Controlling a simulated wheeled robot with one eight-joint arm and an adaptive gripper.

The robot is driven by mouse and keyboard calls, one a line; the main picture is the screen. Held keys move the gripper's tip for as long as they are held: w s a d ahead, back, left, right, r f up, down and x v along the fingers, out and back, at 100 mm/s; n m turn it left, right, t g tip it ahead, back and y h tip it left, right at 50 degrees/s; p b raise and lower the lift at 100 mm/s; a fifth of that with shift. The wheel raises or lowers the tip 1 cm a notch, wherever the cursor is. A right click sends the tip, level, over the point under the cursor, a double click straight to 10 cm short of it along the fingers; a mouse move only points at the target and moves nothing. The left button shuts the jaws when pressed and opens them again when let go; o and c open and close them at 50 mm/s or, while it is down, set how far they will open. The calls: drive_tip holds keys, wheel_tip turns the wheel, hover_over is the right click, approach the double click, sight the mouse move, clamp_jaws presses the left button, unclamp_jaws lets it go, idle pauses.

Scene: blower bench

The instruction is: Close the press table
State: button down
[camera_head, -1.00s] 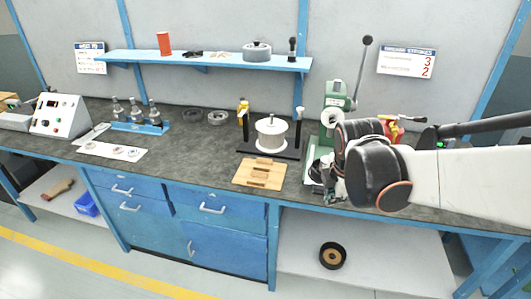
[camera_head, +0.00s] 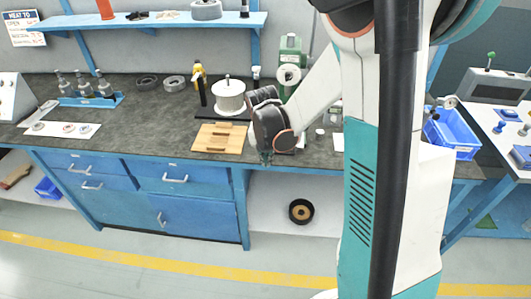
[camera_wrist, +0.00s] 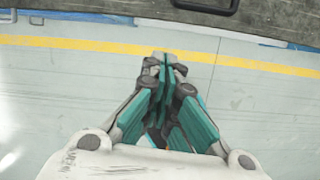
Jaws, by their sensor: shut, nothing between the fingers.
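The green press (camera_head: 290,55) stands at the back of the bench, right of the white spool. My forearm hides its lower part, so I cannot see its table or tell whether that is open or closed. My gripper (camera_head: 266,157) points down at the bench's front edge, in front of the press and right of the wooden board. In the wrist view my gripper (camera_wrist: 160,62) is shut and empty, with the floor beyond its fingers.
A wooden board (camera_head: 218,138) lies near the front edge, with a white spool (camera_head: 229,97) behind it. A dark ring (camera_head: 301,211) lies on the lower shelf. A blue bin (camera_head: 452,132) stands at the right. Floor in front of the bench is clear.

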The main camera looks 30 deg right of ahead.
drive_tip(key=w+d+f+b, duration=0.2)
drive_tip(key=w+d+f, duration=0.1)
drive_tip(key=f, duration=0.1)
drive_tip(key=shift+w, duration=0.3)
